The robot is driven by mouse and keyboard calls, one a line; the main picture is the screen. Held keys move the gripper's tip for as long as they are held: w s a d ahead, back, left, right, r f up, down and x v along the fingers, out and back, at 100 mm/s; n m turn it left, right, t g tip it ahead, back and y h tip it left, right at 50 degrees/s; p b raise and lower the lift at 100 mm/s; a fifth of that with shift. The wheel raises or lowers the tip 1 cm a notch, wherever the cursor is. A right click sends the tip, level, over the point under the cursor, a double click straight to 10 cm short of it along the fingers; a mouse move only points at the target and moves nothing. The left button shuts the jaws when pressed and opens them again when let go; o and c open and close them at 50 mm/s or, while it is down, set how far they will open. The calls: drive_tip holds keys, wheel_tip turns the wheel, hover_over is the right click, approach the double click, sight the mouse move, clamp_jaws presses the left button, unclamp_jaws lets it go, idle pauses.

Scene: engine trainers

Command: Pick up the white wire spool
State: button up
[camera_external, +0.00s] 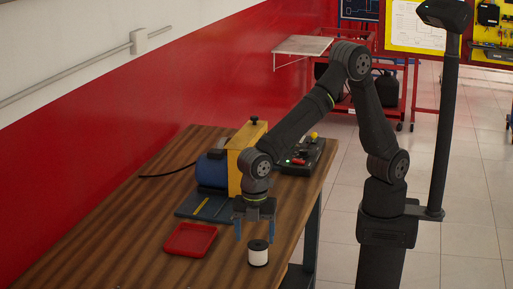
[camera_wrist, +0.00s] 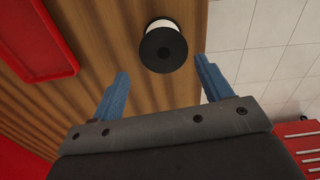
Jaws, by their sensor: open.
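The white wire spool (camera_external: 258,256) stands upright on the wooden table near its right edge, with a black top flange. In the wrist view the spool (camera_wrist: 163,46) shows its round black top and a bit of white side, just beyond the fingertips and roughly centred between them. My gripper (camera_external: 255,239) is open, its two blue fingers pointing down above and slightly behind the spool. In the wrist view my gripper (camera_wrist: 160,65) has its fingers spread wide with nothing between them.
An empty red tray (camera_external: 190,240) lies left of the spool. A dark blue mat (camera_external: 206,206), a blue and yellow motor unit (camera_external: 213,170) and a black control box (camera_external: 306,157) are farther back. The table (camera_external: 115,240) is bare at the front left.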

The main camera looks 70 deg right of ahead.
sight(258, 244)
drive_tip(key=shift+f, duration=0.8)
drive_tip(key=shift+s+d+f, duration=0.1)
drive_tip(key=shift+d+f, duration=0.1)
drive_tip(key=shift+f, duration=0.7)
drive_tip(key=shift+s+d+f, duration=0.1)
drive_tip(key=shift+d+f, duration=0.05)
drive_tip(key=shift+f, duration=0.75)
drive_tip(key=shift+s+d+f, duration=0.1)
drive_tip(key=shift+d+f, duration=0.1)
drive_tip(key=shift+f, duration=0.7)
drive_tip(key=shift+c, duration=0.4)
drive_tip(key=c, duration=1)
drive_tip(key=shift+r, duration=0.15)
